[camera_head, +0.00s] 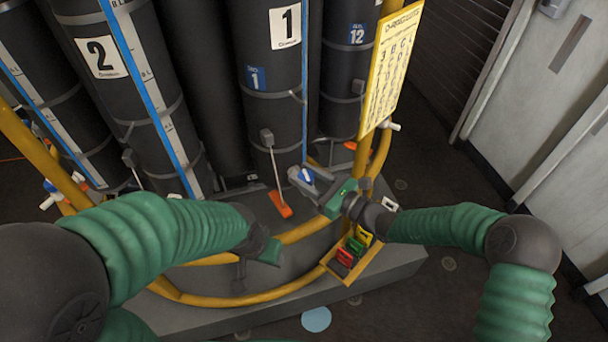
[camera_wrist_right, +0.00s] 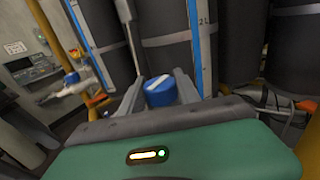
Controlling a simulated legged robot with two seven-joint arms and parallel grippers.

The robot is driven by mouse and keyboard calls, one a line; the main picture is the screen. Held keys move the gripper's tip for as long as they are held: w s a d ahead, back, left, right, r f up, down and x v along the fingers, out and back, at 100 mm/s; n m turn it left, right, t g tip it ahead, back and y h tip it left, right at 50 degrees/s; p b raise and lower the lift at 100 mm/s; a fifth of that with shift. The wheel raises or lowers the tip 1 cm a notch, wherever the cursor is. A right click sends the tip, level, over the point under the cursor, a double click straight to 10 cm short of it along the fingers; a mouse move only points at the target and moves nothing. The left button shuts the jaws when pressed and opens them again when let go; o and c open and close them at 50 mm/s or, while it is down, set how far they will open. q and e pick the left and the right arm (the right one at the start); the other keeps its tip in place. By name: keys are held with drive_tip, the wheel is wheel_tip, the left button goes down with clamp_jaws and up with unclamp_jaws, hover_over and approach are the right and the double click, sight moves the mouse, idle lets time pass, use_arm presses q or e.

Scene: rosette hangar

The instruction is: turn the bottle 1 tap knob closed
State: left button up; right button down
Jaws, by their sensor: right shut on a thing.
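Bottle 1 (camera_head: 270,115) is a tall black cylinder with a white "1" label and a small blue tag. Its tap knob (camera_head: 307,175) is blue with a white stripe, low in front of the bottle. My right gripper (camera_head: 306,179) reaches in from the right and is shut on the knob. In the right wrist view the knob (camera_wrist_right: 160,91) sits between the two grey fingers, its white stripe slightly tilted. My left gripper (camera_head: 265,251) is low at the middle, apart from the bottle; its fingers are hidden.
Bottle 2 (camera_head: 132,100) stands to the left and bottle 12 (camera_head: 345,70) behind to the right. A yellow rail (camera_head: 225,299) curves around the base. A yellow sign (camera_head: 391,68) stands right of the knob. A tray (camera_head: 338,268) of coloured tags sits below the right gripper.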

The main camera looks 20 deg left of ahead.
drive_tip(key=m+t+h+p, duration=0.1)
drive_tip(key=m+t+h, duration=0.1)
drive_tip(key=t, duration=0.1)
drive_tip(key=shift+r+m+t, duration=0.1)
drive_tip(key=shift+m+t, duration=0.3)
drive_tip(key=m+t+h+p, duration=0.3)
drive_tip(key=m+h+p, duration=0.1)
drive_tip(key=p, duration=0.3)
drive_tip(key=m+t+h+p, duration=0.4)
drive_tip(key=h+p, duration=0.2)
drive_tip(key=p, duration=0.2)
drive_tip(key=shift+d+r, duration=0.1)
drive_tip(key=shift+f+m+t+h+p, duration=0.25)
drive_tip(key=shift+m+h+p, duration=0.35)
drive_tip(key=shift+h, duration=0.5)
drive_tip(key=shift+m+h, duration=0.8)
drive_tip(key=shift+h, duration=0.3)
drive_tip(key=shift+r+h, duration=0.1)
drive_tip(key=shift+h, duration=0.3)
drive_tip(key=c, duration=0.9)
unclamp_jaws()
drive_tip(key=shift+o, duration=0.2)
drive_tip(key=shift+d, duration=0.1)
